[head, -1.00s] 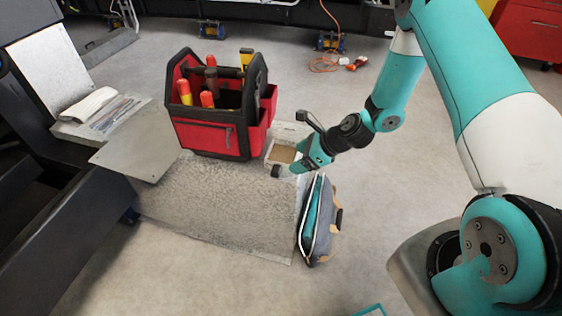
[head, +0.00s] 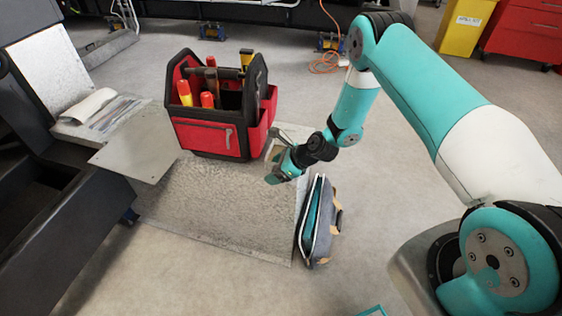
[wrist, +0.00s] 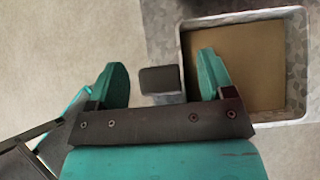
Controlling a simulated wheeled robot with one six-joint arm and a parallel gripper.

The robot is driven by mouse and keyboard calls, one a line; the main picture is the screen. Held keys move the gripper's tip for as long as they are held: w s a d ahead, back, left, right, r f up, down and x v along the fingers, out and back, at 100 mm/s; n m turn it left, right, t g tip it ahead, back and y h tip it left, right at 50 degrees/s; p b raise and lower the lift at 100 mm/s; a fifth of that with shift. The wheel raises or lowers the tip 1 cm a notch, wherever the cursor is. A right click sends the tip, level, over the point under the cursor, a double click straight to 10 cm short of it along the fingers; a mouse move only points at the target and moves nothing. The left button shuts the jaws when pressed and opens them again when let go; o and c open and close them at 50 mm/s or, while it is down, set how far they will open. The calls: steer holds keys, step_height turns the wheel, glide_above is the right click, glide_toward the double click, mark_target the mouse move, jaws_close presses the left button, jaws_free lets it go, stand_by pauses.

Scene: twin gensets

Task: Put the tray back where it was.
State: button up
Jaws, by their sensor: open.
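The tray is a small grey speckled metal box with a tan inside. In the wrist view the tray (wrist: 298,65) is at the right, with a dark block (wrist: 160,80) on a grey tab beside its wall. My gripper (wrist: 163,63) is open, its two teal fingers on either side of that block in the picture. I cannot tell whether the fingers are level with it or above it; no grip shows. In the head view my gripper (head: 272,178) hides most of the tray (head: 293,132), which is beside the red tool bag.
The red and black tool bag (head: 212,138) holds several tools. A grey sheet (head: 215,205) lies on the floor, with an open grey-blue pouch (head: 320,225) at its right edge. A metal plate (head: 135,145) juts from the left.

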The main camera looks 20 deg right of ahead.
steer(key=c, duration=1)
steer(key=shift+c, duration=0.8)
steer(key=shift+r, duration=0.15)
